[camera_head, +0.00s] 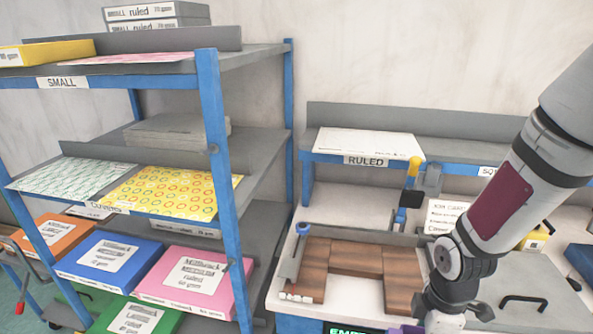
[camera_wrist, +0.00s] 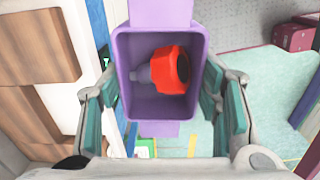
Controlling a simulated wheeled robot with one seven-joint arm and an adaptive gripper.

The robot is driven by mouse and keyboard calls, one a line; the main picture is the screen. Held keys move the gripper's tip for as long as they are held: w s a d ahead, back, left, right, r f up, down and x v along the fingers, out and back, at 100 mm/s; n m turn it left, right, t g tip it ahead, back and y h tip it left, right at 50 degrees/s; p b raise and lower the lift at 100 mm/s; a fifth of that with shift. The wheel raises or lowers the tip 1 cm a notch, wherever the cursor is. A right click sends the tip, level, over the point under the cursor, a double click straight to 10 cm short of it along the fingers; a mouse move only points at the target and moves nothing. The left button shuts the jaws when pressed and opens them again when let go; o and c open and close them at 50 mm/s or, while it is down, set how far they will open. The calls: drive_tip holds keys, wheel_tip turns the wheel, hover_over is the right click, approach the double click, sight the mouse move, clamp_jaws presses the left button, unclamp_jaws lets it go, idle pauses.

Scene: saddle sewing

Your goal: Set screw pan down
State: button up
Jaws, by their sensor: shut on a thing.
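The screw pan is a purple open box (camera_wrist: 118,75) in the middle of the wrist view, with a purple tab at its top and bottom edges. A red and grey piece (camera_wrist: 172,70) lies inside it. My gripper (camera_wrist: 165,108) is shut on the pan, with a teal-padded finger at each side. In the head view my gripper (camera_head: 440,318) is at the bottom edge, with a small bit of purple pan (camera_head: 408,329) beside it. Most of the pan is cut off there. In the wrist view the floor shows below the pan, beside the bench edge.
A workbench (camera_head: 345,213) with brown wooden blocks (camera_head: 362,262) stands left of my gripper. A blue-handled tool (camera_head: 300,240) is at its left edge. A shelf rack (camera_head: 212,150) with coloured boxes stands further left. A dark handle (camera_head: 522,300) is at right.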

sight(418, 327)
drive_tip(key=shift+w+a+m, duration=0.15)
drive_tip(key=shift+w+m, duration=0.75)
drive_tip(key=shift+w, duration=0.7)
drive_tip(key=w+a+m, duration=0.2)
drive_tip(key=w+m, duration=0.4)
drive_tip(key=w, duration=0.2)
drive_tip(key=w+a+r+m, duration=0.1)
drive_tip(key=w+a+m, duration=0.2)
drive_tip(key=w+m, duration=0.4)
drive_tip(key=shift+w+a, duration=0.3)
drive_tip(key=shift+w, duration=0.95)
